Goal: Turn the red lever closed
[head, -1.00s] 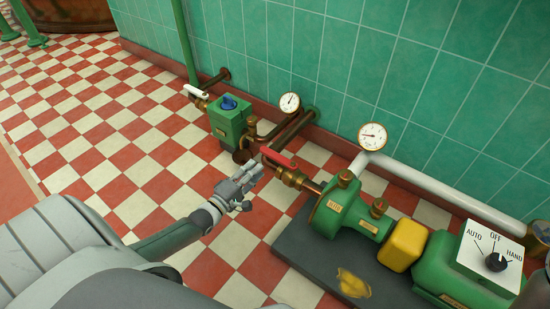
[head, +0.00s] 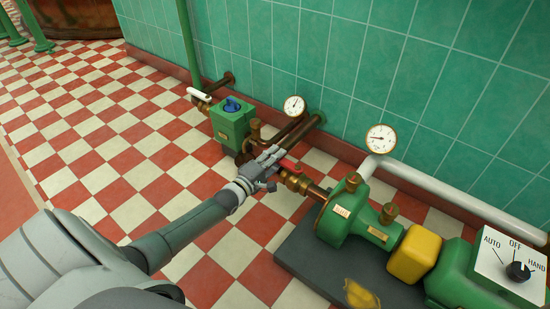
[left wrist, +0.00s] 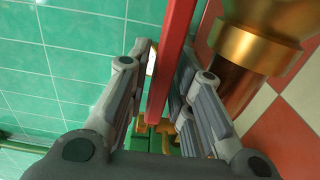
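The red lever (head: 288,165) sits on the brass valve (head: 298,183) in the pipe left of the green pump. My left gripper (head: 272,155) reaches the lever from the left and hides much of it in the head view. In the left wrist view the red lever (left wrist: 172,65) runs between the two grey fingers of my left gripper (left wrist: 165,55). The fingers are apart, one on each side of the lever, and do not look closed on it. My right gripper is not in view.
The green pump (head: 343,212) stands on a dark base (head: 310,258) to the right. A green box with a blue knob (head: 233,105) is just behind my gripper. Two gauges (head: 381,138) and a white pipe (head: 440,190) line the tiled wall. Checkered floor (head: 120,150) is free at left.

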